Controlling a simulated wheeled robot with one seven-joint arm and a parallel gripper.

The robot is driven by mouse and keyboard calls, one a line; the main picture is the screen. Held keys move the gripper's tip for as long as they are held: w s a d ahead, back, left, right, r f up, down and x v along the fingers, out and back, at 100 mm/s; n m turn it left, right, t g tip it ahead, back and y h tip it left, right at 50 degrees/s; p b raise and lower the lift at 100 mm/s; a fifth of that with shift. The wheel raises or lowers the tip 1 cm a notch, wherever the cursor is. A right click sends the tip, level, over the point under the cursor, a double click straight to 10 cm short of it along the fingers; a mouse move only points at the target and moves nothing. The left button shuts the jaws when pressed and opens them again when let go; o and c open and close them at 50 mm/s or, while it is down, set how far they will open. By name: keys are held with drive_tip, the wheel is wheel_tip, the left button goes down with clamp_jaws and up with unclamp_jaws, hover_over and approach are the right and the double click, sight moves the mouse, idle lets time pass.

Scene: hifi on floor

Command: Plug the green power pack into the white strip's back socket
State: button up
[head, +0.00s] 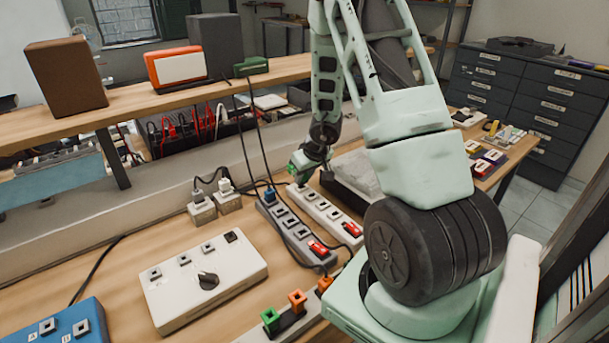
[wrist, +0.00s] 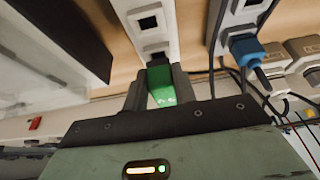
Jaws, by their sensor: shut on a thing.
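The white strip (head: 322,208) lies on the bench with a red switch (head: 352,229) at its front end. My gripper (head: 301,170) is at the strip's back end. It is shut on the green power pack (wrist: 162,88), which sits between both fingers. The pack overlaps the strip's back end in the wrist view. The back socket is hidden beneath or behind it, and I cannot tell whether the pack is seated or just above.
A grey strip (head: 290,229) with a blue plug (head: 269,195) lies close beside the white strip, cables trailing. Pale adapters (head: 202,209) stand to its left. A white box with a knob (head: 168,299) is nearer. A grey block (head: 354,174) lies right.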

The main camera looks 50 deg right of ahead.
drive_tip(key=shift+f+b, duration=0.65)
drive_tip(key=shift+b, duration=0.35)
idle(0.8)
drive_tip(key=shift+f+b, duration=0.2)
drive_tip(key=shift+b, duration=1.25)
idle(3.8)
idle(0.4)
drive_tip(key=o, duration=1)
